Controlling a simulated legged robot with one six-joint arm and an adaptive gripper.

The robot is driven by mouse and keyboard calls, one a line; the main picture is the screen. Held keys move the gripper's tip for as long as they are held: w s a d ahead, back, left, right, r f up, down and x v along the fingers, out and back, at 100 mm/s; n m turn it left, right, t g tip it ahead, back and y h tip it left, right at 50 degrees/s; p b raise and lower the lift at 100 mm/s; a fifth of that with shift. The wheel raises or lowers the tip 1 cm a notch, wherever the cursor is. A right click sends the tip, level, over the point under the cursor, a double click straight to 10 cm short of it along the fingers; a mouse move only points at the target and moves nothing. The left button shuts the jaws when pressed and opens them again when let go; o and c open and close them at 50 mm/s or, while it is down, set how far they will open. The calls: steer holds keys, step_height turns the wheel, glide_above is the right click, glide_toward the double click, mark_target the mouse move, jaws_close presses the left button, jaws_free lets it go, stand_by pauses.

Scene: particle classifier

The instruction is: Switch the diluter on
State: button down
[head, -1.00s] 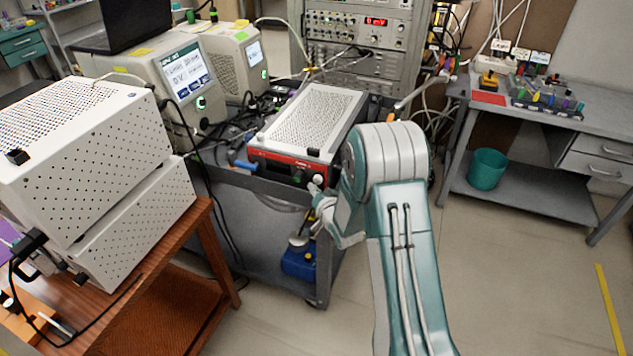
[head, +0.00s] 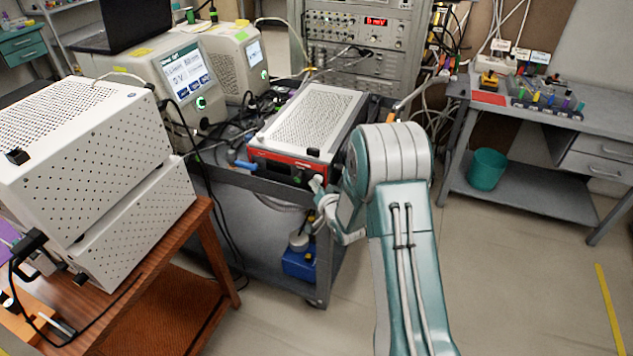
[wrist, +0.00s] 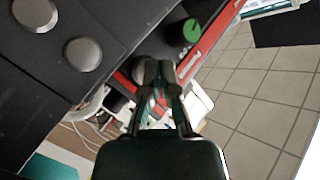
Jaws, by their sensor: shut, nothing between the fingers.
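A box with a perforated white top and a red-framed dark front, which looks like the diluter (head: 308,118), sits on the grey cart. A small green knob (head: 297,179) is on its front. In the wrist view the green knob (wrist: 191,30) stands beside the red frame, up and right of my fingertips. Two round grey knobs (wrist: 83,53) are on a dark surface to the left. My gripper (wrist: 156,72) is shut and empty, its tips close to the red-edged front. Contact cannot be told. In the head view my gripper (head: 317,184) is small, near the front's right end.
The grey cart (head: 318,258) has a blue-based container (head: 299,262) on its lower shelf. Cables and a blue-tipped tube (head: 243,164) lie left of the box. Stacked white perforated units (head: 85,150) stand on a wooden table at left. Floor is clear to the right.

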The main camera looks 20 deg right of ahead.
steer(key=shift+w+d, duration=0.4)
steer(key=shift+w, duration=0.15)
stand_by(0.8)
steer(key=shift+s+a, duration=0.8)
steer(key=shift+s, duration=0.25)
steer(key=s+a, duration=0.1)
steer(key=s, duration=0.1)
steer(key=s+a, duration=0.2)
stand_by(0.4)
stand_by(0.6)
